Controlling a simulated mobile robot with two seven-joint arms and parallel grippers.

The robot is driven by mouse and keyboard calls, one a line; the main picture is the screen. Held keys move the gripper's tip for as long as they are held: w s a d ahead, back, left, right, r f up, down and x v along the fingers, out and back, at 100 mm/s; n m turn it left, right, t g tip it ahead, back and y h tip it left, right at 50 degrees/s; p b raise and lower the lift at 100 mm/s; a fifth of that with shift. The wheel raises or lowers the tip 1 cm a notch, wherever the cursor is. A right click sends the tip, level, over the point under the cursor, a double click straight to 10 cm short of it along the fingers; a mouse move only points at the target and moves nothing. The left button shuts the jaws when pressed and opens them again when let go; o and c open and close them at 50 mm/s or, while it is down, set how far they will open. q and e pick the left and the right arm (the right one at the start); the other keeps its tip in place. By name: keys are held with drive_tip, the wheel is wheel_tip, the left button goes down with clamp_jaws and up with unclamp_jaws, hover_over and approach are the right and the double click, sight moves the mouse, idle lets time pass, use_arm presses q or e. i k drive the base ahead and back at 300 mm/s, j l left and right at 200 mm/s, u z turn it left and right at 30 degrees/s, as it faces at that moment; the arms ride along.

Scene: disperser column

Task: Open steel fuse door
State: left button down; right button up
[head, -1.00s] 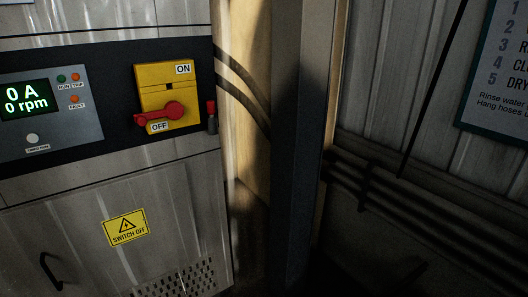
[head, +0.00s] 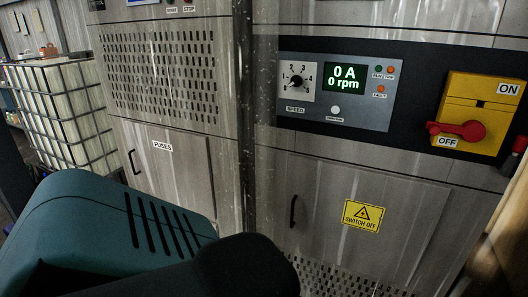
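The steel fuse door (head: 170,172) is a grey panel labelled FUSES on the lower left cabinet in the head view. It looks closed. Its dark vertical handle (head: 133,162) is at the panel's left edge. A teal and black part of my own body fills the lower left and covers the door's lower part. Neither gripper shows in the head view.
To the right is another panel (head: 375,215) with a SWITCH OFF sign and its own black handle (head: 293,211). Above it are a display (head: 345,78) reading 0 A, 0 rpm and a red lever (head: 456,130) at OFF. A caged white tank (head: 62,110) stands left.

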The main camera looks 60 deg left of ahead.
sight(173, 166)
drive_tip(key=u, duration=2.75)
drive_tip(key=i+j+z, duration=0.3)
drive_tip(key=i, duration=0.65)
drive_tip(key=i+j+z, duration=0.3)
drive_tip(key=i+j, duration=0.3)
drive_tip(key=i, duration=0.25)
drive_tip(key=i+j+z, duration=0.25)
drive_tip(key=i+j, duration=0.5)
drive_tip(key=i+l, duration=0.05)
drive_tip(key=i, duration=0.05)
